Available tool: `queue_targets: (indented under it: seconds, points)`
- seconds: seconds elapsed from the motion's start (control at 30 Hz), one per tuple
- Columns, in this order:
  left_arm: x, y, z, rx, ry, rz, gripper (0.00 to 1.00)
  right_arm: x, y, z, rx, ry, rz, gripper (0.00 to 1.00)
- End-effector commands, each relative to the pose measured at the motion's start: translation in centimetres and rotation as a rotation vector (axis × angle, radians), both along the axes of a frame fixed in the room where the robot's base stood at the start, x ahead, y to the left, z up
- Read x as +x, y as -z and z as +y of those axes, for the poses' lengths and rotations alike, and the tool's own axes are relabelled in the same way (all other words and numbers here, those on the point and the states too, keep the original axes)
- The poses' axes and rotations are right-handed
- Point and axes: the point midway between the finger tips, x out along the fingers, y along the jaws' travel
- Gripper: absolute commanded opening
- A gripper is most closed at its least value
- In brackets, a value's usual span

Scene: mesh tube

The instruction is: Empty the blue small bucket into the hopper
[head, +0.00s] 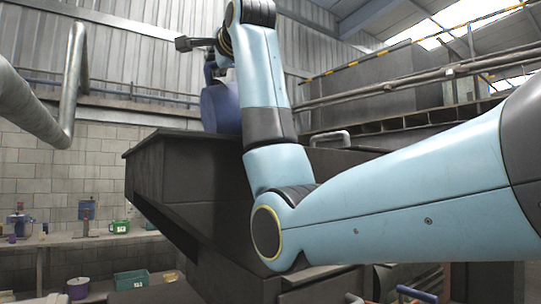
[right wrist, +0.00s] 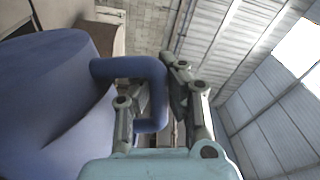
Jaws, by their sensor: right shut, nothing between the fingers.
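The blue small bucket (head: 214,108) is at the hopper's top rim in the head view, partly hidden by my right arm. In the right wrist view the bucket (right wrist: 50,95) fills the left side, its blue handle (right wrist: 130,68) reaching across to my right gripper (right wrist: 152,88). The gripper is shut; its fingers are close beside the handle, and part of the handle is hidden behind them. In the head view the right gripper (head: 215,52) is above the bucket. The dark metal hopper (head: 195,170) stands in the middle. The bucket's inside is hidden. My left gripper is out of view.
A shelf at the left holds a green tub (head: 120,227) and several small items. Below are a purple pot (head: 78,288) and a green crate (head: 131,280). Grey pipes (head: 70,90) run at the upper left. A railing (head: 400,85) crosses the right.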

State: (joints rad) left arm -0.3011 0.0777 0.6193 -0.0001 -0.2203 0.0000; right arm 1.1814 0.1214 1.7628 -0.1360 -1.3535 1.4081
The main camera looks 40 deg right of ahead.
Motion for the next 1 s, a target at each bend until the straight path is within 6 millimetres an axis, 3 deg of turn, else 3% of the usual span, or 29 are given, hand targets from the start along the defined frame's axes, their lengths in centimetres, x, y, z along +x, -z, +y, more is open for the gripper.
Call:
queue_targets:
  seconds: [1.0]
  points:
    - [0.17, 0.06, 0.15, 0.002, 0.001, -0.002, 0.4, -0.59, -0.09, -0.27, -0.028, 0.003, 0.003, 0.0]
